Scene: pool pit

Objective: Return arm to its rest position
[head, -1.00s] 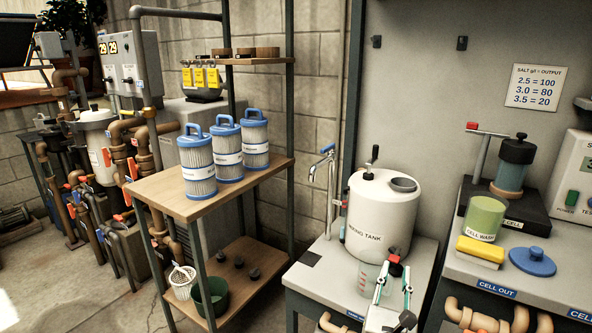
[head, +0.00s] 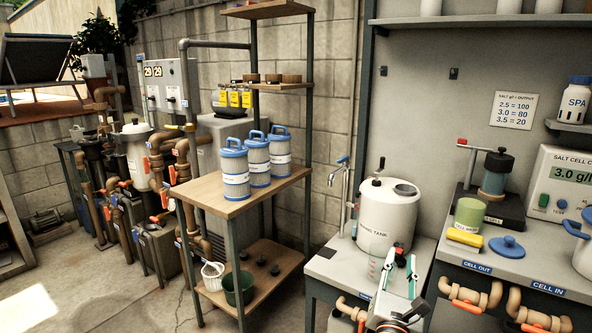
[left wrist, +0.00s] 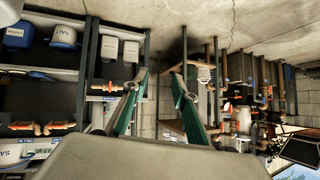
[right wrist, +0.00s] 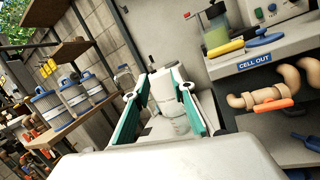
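My right gripper (head: 399,273) shows at the lower middle of the head view, in front of the white mixing tank (head: 388,215) and its grey counter. In the right wrist view its two green fingers (right wrist: 161,105) stand apart with nothing between them. The tank and a clear measuring cup (right wrist: 178,122) lie beyond the fingers. My left gripper is outside the head view. In the left wrist view its fingers (left wrist: 158,100) are apart and empty, and the scene there appears upside down.
A wooden shelf (head: 210,200) with blue-capped filter cartridges stands left of the tank. Orange-handled pipes (head: 468,293) run under the right counter edge, which holds a yellow sponge (head: 465,237) and a blue lid (head: 507,247). Open floor (head: 90,295) lies at the left.

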